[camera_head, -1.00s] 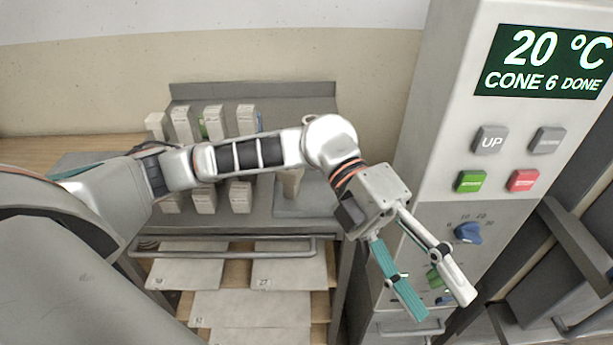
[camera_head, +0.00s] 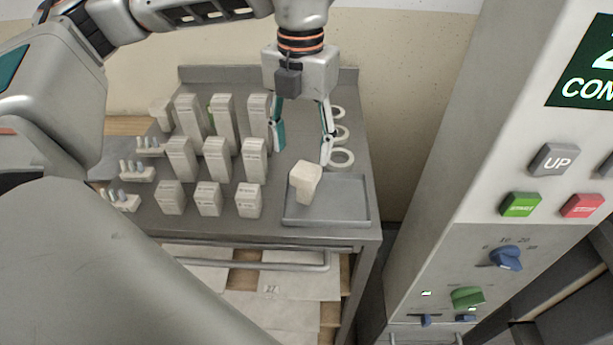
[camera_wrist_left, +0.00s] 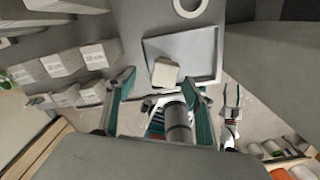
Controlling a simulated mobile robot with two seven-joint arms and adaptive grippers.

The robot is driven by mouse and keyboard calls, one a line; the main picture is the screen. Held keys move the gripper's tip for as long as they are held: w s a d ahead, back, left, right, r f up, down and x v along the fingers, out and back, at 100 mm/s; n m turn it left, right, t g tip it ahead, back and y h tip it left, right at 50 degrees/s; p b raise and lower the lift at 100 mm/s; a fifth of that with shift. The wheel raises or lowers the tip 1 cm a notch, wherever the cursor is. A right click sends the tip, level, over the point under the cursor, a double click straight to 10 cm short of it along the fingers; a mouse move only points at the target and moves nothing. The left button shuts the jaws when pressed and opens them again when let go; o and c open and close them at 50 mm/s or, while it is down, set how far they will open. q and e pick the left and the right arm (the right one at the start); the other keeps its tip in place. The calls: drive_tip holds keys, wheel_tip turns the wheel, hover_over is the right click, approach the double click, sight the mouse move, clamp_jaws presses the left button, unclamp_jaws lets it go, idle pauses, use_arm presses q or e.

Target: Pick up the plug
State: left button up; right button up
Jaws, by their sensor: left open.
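The plug (camera_head: 305,181) is a cream, blocky piece with a wide top and a narrower lower part. It stands at the left side of a shallow grey tray (camera_head: 345,214). In the left wrist view the plug (camera_wrist_left: 164,72) lies in the picture between my fingers, with the tray around it. My left gripper (camera_head: 302,153) is open and empty, pointing down above and behind the plug, apart from it. A white and teal part, seemingly my right gripper (camera_wrist_left: 232,105), shows small in the left wrist view; its jaws cannot be read.
Several pale labelled boxes (camera_head: 217,160) stand in rows left of the tray. White rings (camera_head: 341,158) lie behind it. Small racks of cones (camera_head: 136,172) sit at the far left. The kiln control panel (camera_head: 500,215) rises on the right.

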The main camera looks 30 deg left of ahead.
sight(306, 170)
use_arm(q)
drive_tip(key=f, duration=0.2)
drive_tip(key=d+f, duration=0.1)
drive_tip(key=f, duration=0.3)
drive_tip(key=shift+s+d+f, duration=0.15)
drive_tip(key=shift+s+f, duration=0.1)
drive_tip(key=shift+s, duration=0.1)
drive_tip(key=shift+f, duration=0.45)
drive_tip(key=c, duration=1.4)
drive_tip(key=shift+r, duration=0.15)
